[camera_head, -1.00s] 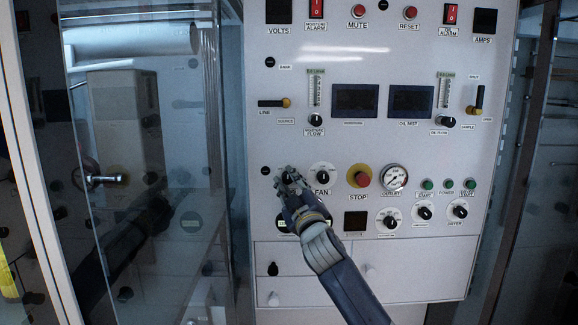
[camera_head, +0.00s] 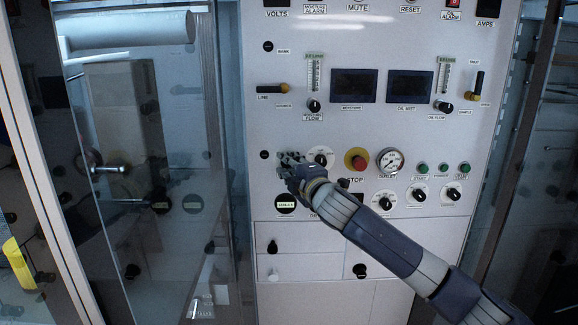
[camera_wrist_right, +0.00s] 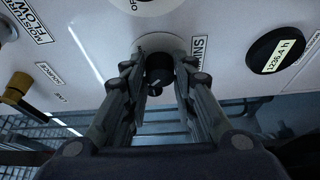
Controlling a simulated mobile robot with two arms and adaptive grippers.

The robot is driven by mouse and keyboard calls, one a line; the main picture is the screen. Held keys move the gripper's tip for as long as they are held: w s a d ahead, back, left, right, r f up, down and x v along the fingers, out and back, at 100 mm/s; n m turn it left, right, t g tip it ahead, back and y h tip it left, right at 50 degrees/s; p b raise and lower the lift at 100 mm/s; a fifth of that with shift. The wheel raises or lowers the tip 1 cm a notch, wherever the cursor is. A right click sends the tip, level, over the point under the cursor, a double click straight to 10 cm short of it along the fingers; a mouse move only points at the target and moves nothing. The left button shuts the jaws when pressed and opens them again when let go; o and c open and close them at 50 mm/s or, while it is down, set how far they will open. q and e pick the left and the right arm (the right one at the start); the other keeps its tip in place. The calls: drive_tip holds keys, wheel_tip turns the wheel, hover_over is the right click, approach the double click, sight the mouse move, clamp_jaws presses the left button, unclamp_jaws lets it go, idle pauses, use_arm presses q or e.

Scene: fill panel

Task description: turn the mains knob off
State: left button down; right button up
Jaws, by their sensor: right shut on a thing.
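The mains knob (camera_wrist_right: 158,72) is a black knob on a round pale plate, with the label MAINS (camera_wrist_right: 198,52) beside it in the right wrist view. My right gripper (camera_wrist_right: 156,80) has its two fingers on either side of the knob and is shut on it. In the head view my right gripper (camera_head: 288,160) is at the panel, left of the fan knob (camera_head: 321,157), and it hides the mains knob. My left gripper is not in view.
The white panel (camera_head: 390,40) carries a red stop button (camera_head: 358,160), a round gauge (camera_head: 390,161), green buttons and several black knobs. A black hour meter (camera_wrist_right: 278,48) is close to the gripper. A glass door (camera_head: 150,200) stands at the left.

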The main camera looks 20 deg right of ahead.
drive_tip(key=shift+n, duration=0.3)
idle(0.4)
drive_tip(key=o, duration=1.1)
drive_tip(key=shift+c, duration=0.2)
drive_tip(key=s+d, duration=0.1)
drive_tip(key=s, duration=1.1)
drive_tip(key=shift+d, duration=0.2)
drive_tip(key=shift+w, duration=0.1)
